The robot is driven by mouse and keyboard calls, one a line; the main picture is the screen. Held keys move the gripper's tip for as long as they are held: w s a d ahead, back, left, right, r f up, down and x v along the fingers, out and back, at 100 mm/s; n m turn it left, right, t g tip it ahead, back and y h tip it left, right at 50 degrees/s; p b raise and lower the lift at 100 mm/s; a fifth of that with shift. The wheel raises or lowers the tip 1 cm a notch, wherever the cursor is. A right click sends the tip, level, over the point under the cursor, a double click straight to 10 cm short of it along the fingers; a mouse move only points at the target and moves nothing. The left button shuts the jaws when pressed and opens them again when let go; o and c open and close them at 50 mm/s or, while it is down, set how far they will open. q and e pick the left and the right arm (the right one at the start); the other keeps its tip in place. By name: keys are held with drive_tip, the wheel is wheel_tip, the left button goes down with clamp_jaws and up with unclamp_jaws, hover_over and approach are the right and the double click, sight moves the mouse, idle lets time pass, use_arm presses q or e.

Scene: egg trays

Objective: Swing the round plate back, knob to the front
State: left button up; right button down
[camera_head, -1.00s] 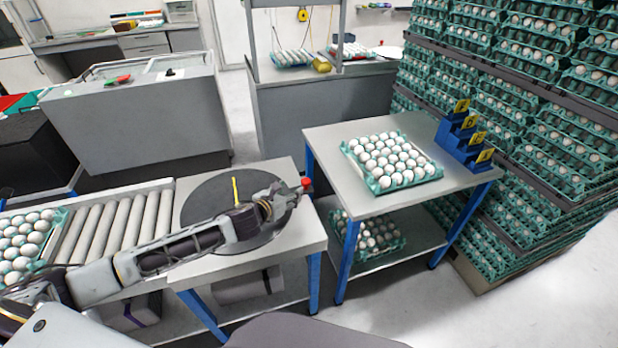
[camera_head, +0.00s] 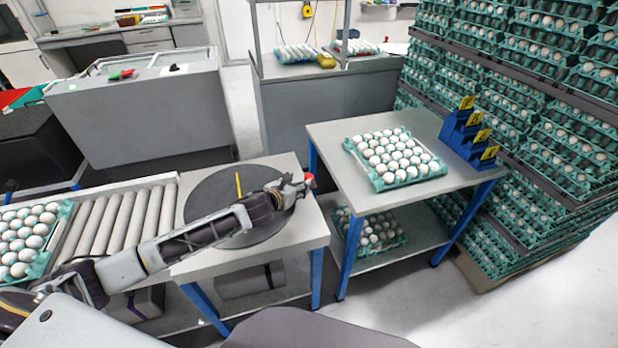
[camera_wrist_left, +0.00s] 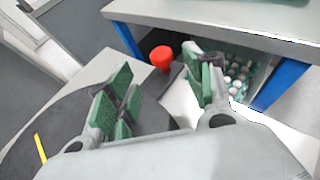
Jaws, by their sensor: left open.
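The round plate (camera_head: 210,196) is a dark disc on the grey table at the end of the roller conveyor. A yellow stripe (camera_head: 238,185) lies on its far part. The red knob (camera_head: 309,180) stands at the plate's right side, near the table's right edge. My left gripper (camera_head: 298,186) reaches across the plate from the left, with its fingertips close to the knob. In the left wrist view the gripper (camera_wrist_left: 165,95) is open, with green finger pads; the knob (camera_wrist_left: 161,57) is just beyond and between the fingertips, seemingly not gripped. My right gripper is not in view.
An egg tray (camera_head: 386,183) lies on the side table (camera_head: 330,150), beside a blue stand with yellow labels (camera_head: 467,140). Another egg tray (camera_head: 30,274) sits on the conveyor at left. Tall egg stacks stand at right. A gap separates the two tables.

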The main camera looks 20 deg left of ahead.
sight(308, 176)
use_arm(q)
drive_tip(key=x, duration=0.4)
drive_tip(key=shift+w+d, duration=0.1)
drive_tip(key=shift+b+x, duration=0.5)
drive_tip(key=shift+x, duration=1.9)
drive_tip(key=shift+w+f, duration=0.1)
drive_tip(key=shift+w, duration=0.15)
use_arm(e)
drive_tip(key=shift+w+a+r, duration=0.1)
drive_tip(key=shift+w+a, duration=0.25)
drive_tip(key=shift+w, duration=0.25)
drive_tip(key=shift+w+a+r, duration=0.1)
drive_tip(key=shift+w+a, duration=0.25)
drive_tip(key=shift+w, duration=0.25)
use_arm(q)
clamp_jaws()
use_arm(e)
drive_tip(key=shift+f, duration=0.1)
